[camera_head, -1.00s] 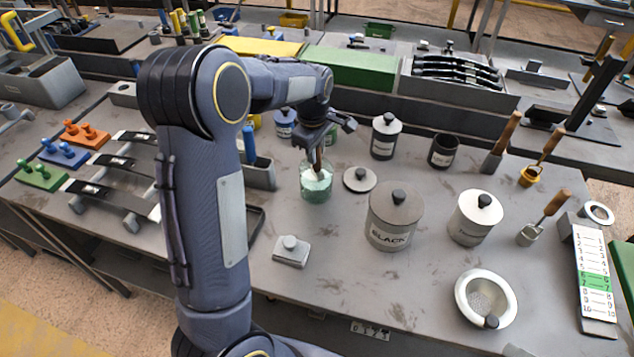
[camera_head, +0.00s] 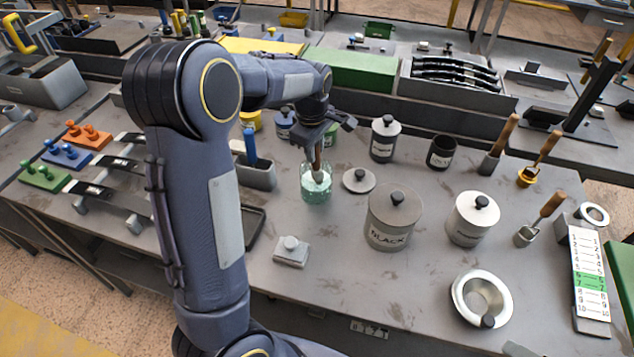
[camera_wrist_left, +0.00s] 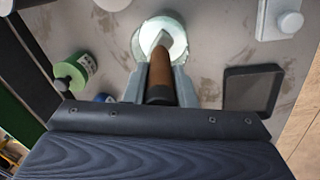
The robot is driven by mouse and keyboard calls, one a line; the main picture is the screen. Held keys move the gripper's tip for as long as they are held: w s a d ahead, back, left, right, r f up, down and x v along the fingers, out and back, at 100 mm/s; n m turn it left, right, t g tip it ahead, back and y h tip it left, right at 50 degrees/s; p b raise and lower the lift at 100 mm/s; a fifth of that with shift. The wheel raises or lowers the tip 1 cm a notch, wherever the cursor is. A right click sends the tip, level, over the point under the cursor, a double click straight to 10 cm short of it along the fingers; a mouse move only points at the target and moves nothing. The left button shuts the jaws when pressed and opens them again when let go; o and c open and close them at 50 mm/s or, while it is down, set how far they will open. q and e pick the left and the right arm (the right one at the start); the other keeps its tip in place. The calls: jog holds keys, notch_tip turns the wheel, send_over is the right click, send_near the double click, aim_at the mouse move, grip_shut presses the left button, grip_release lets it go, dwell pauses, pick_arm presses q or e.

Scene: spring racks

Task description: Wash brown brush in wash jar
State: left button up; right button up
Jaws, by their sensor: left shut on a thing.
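My left gripper (camera_head: 318,140) is shut on the wooden handle of the brown brush (camera_head: 317,158), above the wash jar. The brush points down, its lower end inside the glass wash jar (camera_head: 316,194), which holds pale green liquid. In the left wrist view the gripper fingers (camera_wrist_left: 159,82) clasp the brown handle (camera_wrist_left: 160,70), and the pale tip lies within the mouth of the jar (camera_wrist_left: 140,42). I cannot tell how deep the bristles sit. My right gripper is not in view.
A grey lid (camera_head: 358,180) lies right of the jar. The BLACK canister (camera_head: 393,222) stands farther right, near another lidded canister (camera_head: 471,222). A grey bin (camera_head: 258,177) is close on the left. A small block (camera_head: 291,252) and a metal bowl (camera_head: 482,300) stand nearer the front.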

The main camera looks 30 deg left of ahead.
pick_arm(q)
jog(key=shift+r+p, duration=1.85)
jog(key=shift+r, duration=0.7)
notch_tip(320, 180, up, 2)
jog(key=shift+p, duration=0.9)
jog(key=shift+r, duration=2)
